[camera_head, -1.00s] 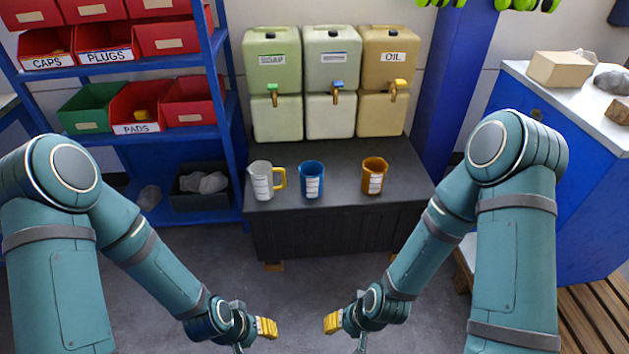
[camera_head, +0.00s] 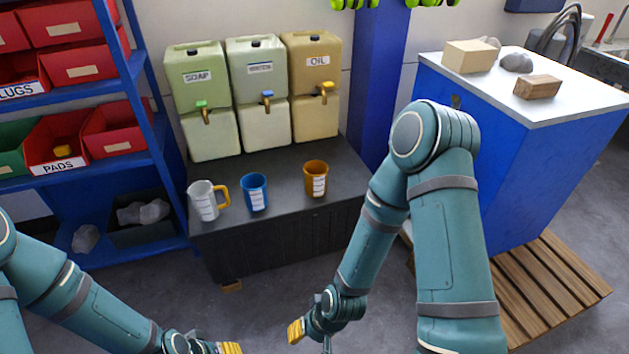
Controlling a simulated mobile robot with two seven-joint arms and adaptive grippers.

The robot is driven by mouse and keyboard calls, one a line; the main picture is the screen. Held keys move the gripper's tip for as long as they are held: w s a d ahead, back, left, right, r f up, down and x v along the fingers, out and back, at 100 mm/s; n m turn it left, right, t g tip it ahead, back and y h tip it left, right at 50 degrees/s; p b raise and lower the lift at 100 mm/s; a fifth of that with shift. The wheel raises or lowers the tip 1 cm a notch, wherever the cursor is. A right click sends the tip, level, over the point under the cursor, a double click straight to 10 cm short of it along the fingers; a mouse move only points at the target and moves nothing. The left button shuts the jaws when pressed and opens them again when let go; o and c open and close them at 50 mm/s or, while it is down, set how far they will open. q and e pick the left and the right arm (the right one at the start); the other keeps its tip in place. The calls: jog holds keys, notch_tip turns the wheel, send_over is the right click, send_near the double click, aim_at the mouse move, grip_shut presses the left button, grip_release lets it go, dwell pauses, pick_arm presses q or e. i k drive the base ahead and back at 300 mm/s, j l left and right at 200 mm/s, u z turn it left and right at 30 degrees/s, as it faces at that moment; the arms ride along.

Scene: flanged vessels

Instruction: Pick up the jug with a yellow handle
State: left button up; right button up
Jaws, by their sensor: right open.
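The jug with a yellow handle (camera_head: 204,201) is clear grey with a white label and stands upright at the left end of the dark bench. Its yellow handle points right. A blue cup (camera_head: 254,192) stands just right of it, and an orange cup (camera_head: 316,179) stands further right. My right gripper (camera_head: 309,338) is low in front of the bench, apart from the jug, open and empty. My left gripper (camera_head: 228,348) is at the bottom edge, below the bench and mostly cut off, so its jaws cannot be judged.
Three dispensers with taps, soap (camera_head: 201,98), a grey middle one (camera_head: 259,90) and oil (camera_head: 313,84), stand behind the cups on the bench (camera_head: 275,243). Blue shelving (camera_head: 150,100) with bins is at left. A blue cabinet (camera_head: 530,180) and wooden pallet (camera_head: 550,290) are at right.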

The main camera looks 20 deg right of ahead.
aim_at(202, 194)
jog(key=i+l+z, duration=0.1)
jog(key=i+z, duration=0.35)
jog(key=i, duration=1.25)
